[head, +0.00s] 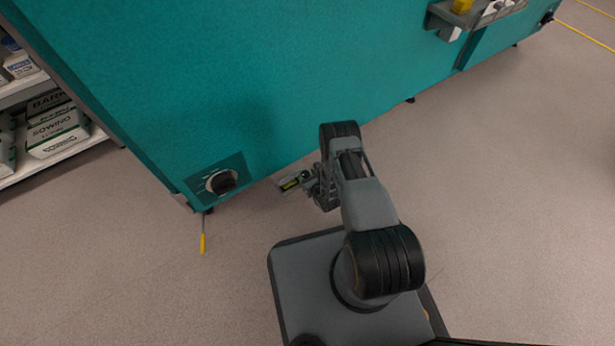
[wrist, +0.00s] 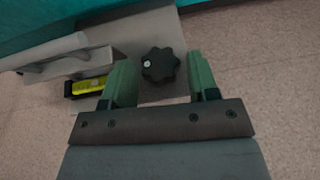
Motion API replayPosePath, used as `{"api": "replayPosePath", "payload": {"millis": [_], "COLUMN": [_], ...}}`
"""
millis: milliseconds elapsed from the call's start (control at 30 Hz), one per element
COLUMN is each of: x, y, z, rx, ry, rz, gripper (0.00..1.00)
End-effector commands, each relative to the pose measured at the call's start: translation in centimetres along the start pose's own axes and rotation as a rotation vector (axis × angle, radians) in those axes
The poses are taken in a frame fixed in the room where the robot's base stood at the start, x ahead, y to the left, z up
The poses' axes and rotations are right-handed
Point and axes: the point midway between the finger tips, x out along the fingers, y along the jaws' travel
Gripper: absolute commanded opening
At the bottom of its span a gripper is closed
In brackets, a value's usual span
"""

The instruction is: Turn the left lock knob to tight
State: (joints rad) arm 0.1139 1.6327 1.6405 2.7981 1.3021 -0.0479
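A black lobed knob (wrist: 160,65) with a small pale dot on its face sits on a grey bracket (wrist: 150,30) in the wrist view. My gripper (wrist: 159,75) is open, with one green finger on each side of the knob. Gaps show between the fingers and the knob, and nothing is gripped. In the head view my gripper (head: 311,180) is low in front of the teal cabinet (head: 270,80), beside the small grey bracket with a yellow-green vial (head: 290,185). I cannot read the knob's tightness.
A round black dial (head: 222,181) is on the cabinet's lower left corner. A yellow-handled tool (head: 202,243) is beneath it. A shelf with boxes (head: 55,130) stands at far left. A grey tray (head: 475,15) hangs on the cabinet at upper right. Open floor (head: 520,200) lies to the right.

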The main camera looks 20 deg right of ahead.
Motion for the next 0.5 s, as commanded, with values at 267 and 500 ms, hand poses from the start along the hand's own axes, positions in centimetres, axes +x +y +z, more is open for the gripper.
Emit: {"api": "replayPosePath", "payload": {"millis": [267, 500], "x": [0.05, 0.06], "y": [0.30, 0.46], "z": [0.02, 0.02], "rx": [-0.002, -0.003], "ry": [0.000, 0.000], "rz": [0.009, 0.013], "gripper": [0.68, 0.68]}}
